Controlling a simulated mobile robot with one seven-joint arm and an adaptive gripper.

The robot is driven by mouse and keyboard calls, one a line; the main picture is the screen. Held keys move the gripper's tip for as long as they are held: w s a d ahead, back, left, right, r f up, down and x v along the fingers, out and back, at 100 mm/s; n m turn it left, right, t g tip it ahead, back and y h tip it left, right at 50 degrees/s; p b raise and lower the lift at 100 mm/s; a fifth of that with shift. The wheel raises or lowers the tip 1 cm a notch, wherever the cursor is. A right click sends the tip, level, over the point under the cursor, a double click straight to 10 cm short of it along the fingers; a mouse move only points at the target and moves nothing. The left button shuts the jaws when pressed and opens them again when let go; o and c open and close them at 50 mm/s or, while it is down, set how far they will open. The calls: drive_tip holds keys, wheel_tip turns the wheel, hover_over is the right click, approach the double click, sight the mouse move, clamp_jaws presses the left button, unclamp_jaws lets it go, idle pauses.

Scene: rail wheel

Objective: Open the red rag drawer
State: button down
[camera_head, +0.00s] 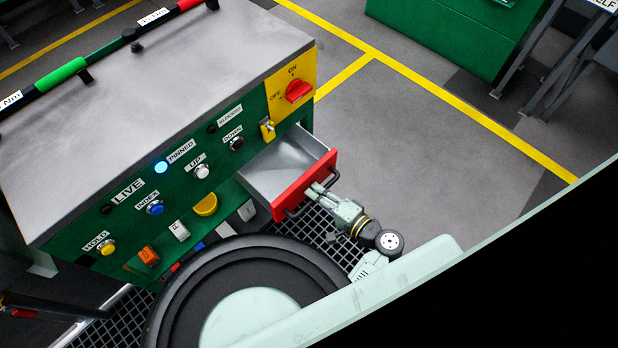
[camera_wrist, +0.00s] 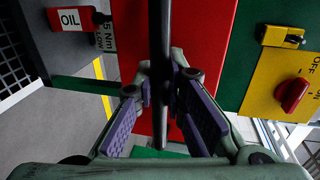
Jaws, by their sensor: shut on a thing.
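The red rag drawer (camera_head: 301,187) stands pulled out from the right end of the green control cabinet. Its grey metal inside (camera_head: 278,163) shows and looks empty where visible. My gripper (camera_head: 318,189) is at the drawer's front, shut on its dark bar handle. In the wrist view the black handle bar (camera_wrist: 159,35) runs upright between my gripper's purple-padded fingers (camera_wrist: 163,88). The red drawer front (camera_wrist: 212,55) is just behind it. The fingers hide part of the handle.
The cabinet face has several buttons, a yellow panel with a red switch (camera_head: 299,91) and a yellow latch (camera_head: 267,129). Dark floor grating (camera_head: 322,236) lies below the drawer. Grey floor (camera_head: 420,140) to the right is clear.

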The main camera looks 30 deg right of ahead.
drive_tip(key=v, duration=0.2)
drive_tip(key=f+v, duration=0.1)
drive_tip(key=v, duration=0.2)
drive_tip(key=shift+s, duration=0.1)
drive_tip(key=c, duration=1.9)
unclamp_jaws()
drive_tip(key=v, duration=1.2)
